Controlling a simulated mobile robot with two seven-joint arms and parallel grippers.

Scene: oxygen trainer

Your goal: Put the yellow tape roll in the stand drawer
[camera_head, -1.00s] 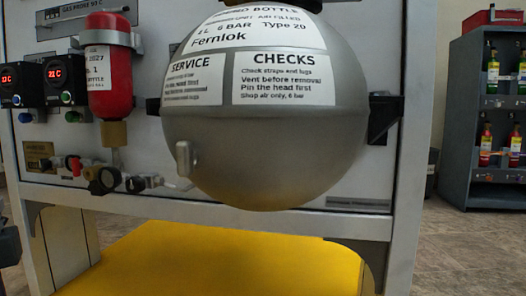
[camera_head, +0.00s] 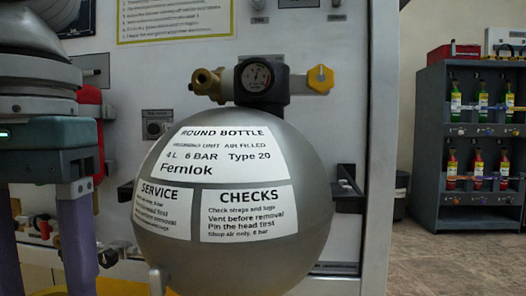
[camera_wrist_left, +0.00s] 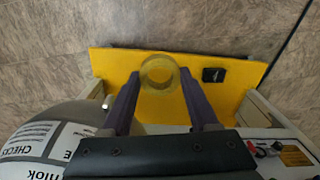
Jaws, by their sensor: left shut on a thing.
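The yellow tape roll (camera_wrist_left: 158,72) shows as a pale yellow ring between the fingertips in the left wrist view. My left gripper (camera_wrist_left: 158,78) is shut on it, with a purple finger on each side. In the head view my left gripper (camera_head: 76,245) hangs at the left edge, fingers pointing down. Its fingertips and the roll are below that picture. No stand drawer can be made out for certain. My right gripper is not in view.
A big grey round bottle (camera_head: 235,225) with a gauge (camera_head: 257,76) on top stands out from the white panel, right of my left gripper. A yellow board (camera_wrist_left: 110,65) lies below the roll. A dark grey rack (camera_head: 435,140) with several small bottles stands at right, with open floor before it.

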